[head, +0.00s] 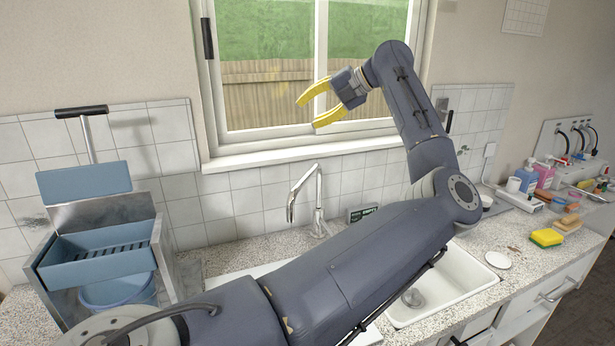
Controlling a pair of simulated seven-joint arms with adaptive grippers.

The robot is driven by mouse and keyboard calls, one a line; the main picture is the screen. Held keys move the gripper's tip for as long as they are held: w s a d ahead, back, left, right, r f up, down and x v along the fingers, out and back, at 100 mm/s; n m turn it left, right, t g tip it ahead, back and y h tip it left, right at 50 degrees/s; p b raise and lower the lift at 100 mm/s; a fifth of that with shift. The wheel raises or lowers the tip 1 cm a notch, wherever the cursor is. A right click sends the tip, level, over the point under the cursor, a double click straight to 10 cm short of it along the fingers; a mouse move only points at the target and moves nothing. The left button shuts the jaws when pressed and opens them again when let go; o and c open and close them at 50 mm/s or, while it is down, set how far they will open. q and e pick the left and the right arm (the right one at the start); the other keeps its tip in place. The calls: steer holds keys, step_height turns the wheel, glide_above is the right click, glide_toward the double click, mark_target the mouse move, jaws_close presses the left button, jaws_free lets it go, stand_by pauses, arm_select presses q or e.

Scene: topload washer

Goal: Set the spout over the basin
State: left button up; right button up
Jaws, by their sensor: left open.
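The chrome tap stands upright behind the sink, and its curved spout (303,184) points to the left. The spout's tip hangs left of the tap's base, apart from the white basin (465,284), which lies to the right and nearer to me. My left arm crosses in front and hides part of the basin and the counter below the tap. My left gripper (306,112) has yellow fingers spread open and empty. It is raised in front of the window, above the tap and not touching it. My right gripper is not identifiable in view.
A blue-and-grey bucket unit (100,255) stands at the left. A yellow sponge (546,237), a white disc (498,260) and several bottles (527,178) are on the right counter. A small dark sign (362,213) stands right of the tap. The window (265,90) is behind.

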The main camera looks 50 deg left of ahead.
arm_select(q)
steer(key=s+t+h, duration=0.1)
steer(key=s+h, duration=0.1)
steer(key=h, duration=0.2)
steer(key=m+t+h, duration=0.2)
steer(key=t+h, duration=0.1)
steer(key=h, duration=0.1)
glide_toward(306, 175)
steer(key=x, duration=1)
steer(key=shift+f, duration=0.1)
steer(key=shift+c, duration=0.3)
jaws_close()
